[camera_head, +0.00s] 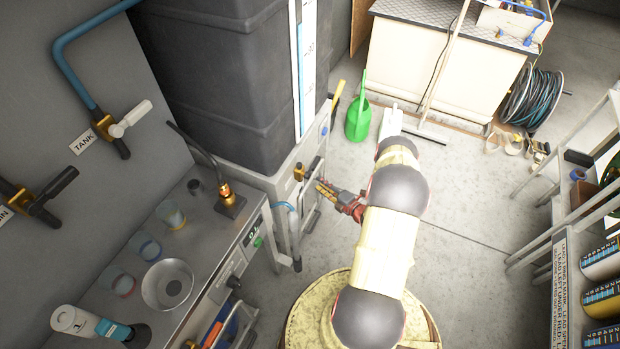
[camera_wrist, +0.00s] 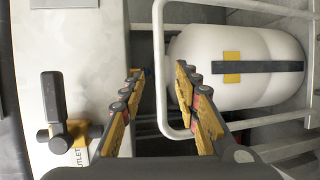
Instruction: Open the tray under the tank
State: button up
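The dark grey tank (camera_head: 225,75) stands on a pale metal stand (camera_head: 285,175) in the head view. My gripper (camera_head: 324,188) is in front of the stand's lower right side. In the wrist view, my gripper (camera_wrist: 160,72) is open, its two fingers apart. A white bent bar (camera_wrist: 159,40), like a handle or frame, runs between the fingers in the picture; contact and depth cannot be told. Behind it lies a white cylinder (camera_wrist: 200,50) with a yellow and a black patch, among rails. Which part is the tray is unclear, and whether it is open cannot be told.
A black-handled outlet valve (camera_wrist: 60,120) sticks out left of the fingers. A counter (camera_head: 200,260) with a tap, bowl and cups stands left. A green watering can (camera_head: 358,120) and a squeegee (camera_head: 430,130) stand beyond. The floor (camera_head: 480,215) to the right is mostly clear.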

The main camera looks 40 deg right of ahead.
aim_at(312, 177)
jog(key=w+b, duration=0.1)
jog(key=w, duration=0.2)
jog(key=w+f+b, duration=0.1)
jog(key=w, duration=0.3)
jog(key=shift+f, duration=0.2)
jog(key=shift+c, duration=0.5)
grip_shut()
